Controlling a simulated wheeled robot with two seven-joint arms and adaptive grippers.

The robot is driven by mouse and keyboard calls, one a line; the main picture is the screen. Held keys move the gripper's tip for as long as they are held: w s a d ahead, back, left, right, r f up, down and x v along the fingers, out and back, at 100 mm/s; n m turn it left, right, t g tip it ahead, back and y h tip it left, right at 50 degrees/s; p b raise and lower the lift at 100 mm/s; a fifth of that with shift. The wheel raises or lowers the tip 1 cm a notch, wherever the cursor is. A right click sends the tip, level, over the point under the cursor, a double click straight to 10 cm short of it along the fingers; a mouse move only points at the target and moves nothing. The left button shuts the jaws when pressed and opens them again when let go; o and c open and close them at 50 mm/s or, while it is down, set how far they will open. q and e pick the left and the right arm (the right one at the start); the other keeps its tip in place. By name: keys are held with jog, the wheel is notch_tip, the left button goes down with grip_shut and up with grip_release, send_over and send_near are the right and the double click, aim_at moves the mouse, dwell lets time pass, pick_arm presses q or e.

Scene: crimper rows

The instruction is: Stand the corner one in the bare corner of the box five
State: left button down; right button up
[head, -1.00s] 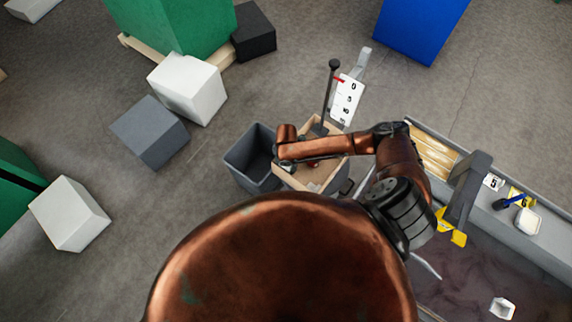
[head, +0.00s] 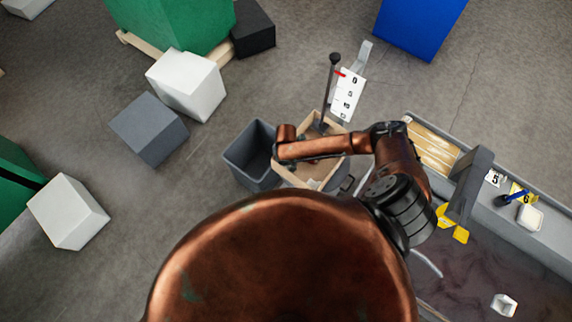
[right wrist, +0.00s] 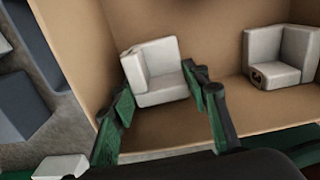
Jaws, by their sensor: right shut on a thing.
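The cardboard box (head: 318,183) stands under my right forearm in the head view; its brown inner wall (right wrist: 228,28) fills the right wrist view. A white corner piece (right wrist: 160,88), with two raised sides and a flat base, is between the green-padded fingers of my right gripper (right wrist: 160,88), which is shut on it. It is inside the box near the left wall; I cannot tell if it touches the floor. A second white corner piece (right wrist: 278,58) stands at the right of the box. In the head view my forearm hides the right gripper. My left gripper is out of view.
A grey bin (head: 248,157) stands against the box's left. Behind the box are a dark post (head: 329,90) and a white numbered board (head: 347,95). A grey bench edge with number cards (head: 494,178) runs along the right. White and grey blocks lie on the floor.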

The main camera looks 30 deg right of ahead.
dwell(0.3)
jog(key=o, duration=0.8)
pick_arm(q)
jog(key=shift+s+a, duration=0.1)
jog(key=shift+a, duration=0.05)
pick_arm(e)
jog(key=shift+r, duration=0.1)
